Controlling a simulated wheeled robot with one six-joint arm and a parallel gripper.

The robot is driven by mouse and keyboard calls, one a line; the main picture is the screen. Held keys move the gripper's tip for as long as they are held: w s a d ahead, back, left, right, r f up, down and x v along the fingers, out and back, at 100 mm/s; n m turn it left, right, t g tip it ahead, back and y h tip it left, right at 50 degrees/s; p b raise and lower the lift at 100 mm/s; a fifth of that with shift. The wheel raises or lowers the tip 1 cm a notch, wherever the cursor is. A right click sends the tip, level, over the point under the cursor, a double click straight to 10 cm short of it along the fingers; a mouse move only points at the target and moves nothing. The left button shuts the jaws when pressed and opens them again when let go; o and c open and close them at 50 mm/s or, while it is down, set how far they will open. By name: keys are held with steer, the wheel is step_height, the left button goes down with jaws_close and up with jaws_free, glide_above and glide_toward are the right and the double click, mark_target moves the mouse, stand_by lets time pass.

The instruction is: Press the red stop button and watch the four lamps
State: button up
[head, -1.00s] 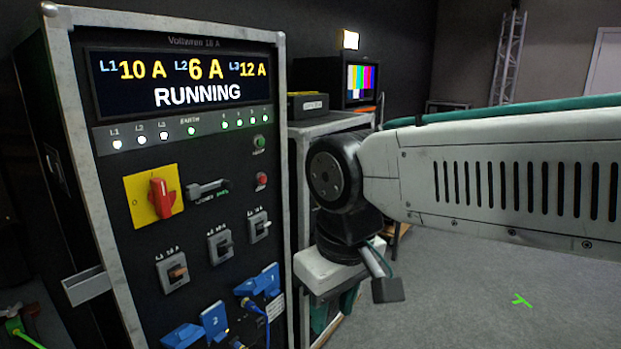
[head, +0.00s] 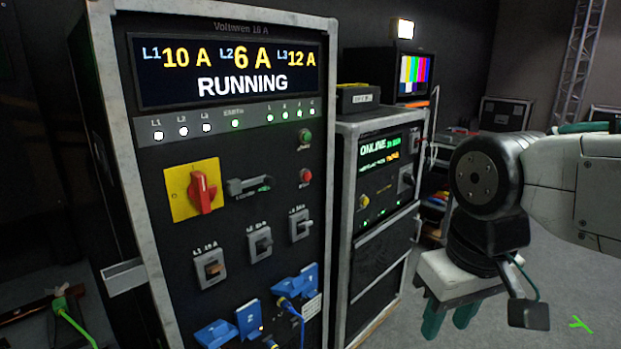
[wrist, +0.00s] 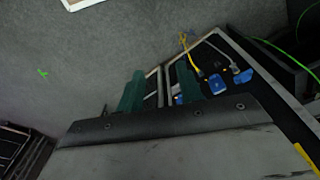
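The red stop button (head: 306,176) is on the right of the tall power cabinet's front (head: 140,190), below a green button (head: 305,136). A lamp strip (head: 250,122) runs under the display. L1, L2 and L3 glow white and EARTH (head: 235,124) green. Four smaller lamps (head: 285,115) to its right are lit pale green-white. The display (head: 230,70) reads RUNNING. My gripper (head: 449,318) is right of the cabinet, pointing down, well apart from the button. In the wrist view its green fingers (wrist: 160,90) are apart and empty.
A red rotary switch on a yellow plate (head: 192,189), a dark handle (head: 248,187), breakers (head: 260,243) and blue sockets (head: 250,320) share the panel. A second rack reading ONLINE (head: 385,145) stands to the right. Grey floor (head: 590,270) is clear at right.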

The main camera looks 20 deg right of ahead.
jaws_close()
stand_by(1.9)
